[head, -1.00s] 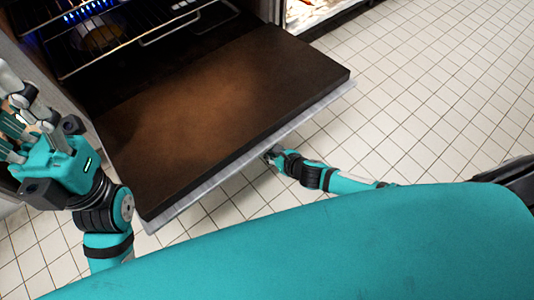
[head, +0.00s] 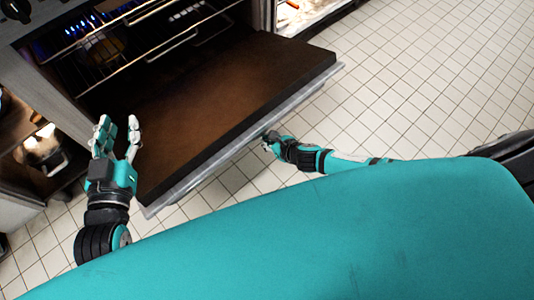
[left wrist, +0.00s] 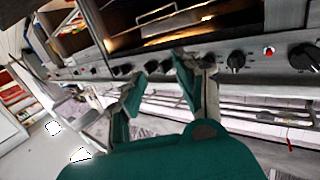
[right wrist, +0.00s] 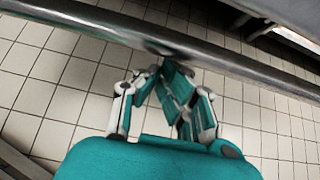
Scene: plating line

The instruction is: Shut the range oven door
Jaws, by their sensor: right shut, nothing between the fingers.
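The oven door (head: 215,110) hangs open in the head view, its dark brown inner face showing and its pale metal front edge running diagonally. The oven cavity (head: 125,50) behind it is exposed, with wire racks. My right gripper (head: 268,138) is shut and empty at the middle of the door's front edge. In the right wrist view its fingertips (right wrist: 163,68) are close against a metal bar (right wrist: 225,55) on the door; contact is hard to tell. My left gripper (head: 118,130) is open and empty by the door's left corner. Its spread fingers also show in the left wrist view (left wrist: 157,82).
A lit compartment (head: 40,145) lies left of the oven, and another (head: 298,10) at the top right. The left wrist view shows the range's knob panel (left wrist: 235,62). The tiled floor (head: 430,85) at right is clear.

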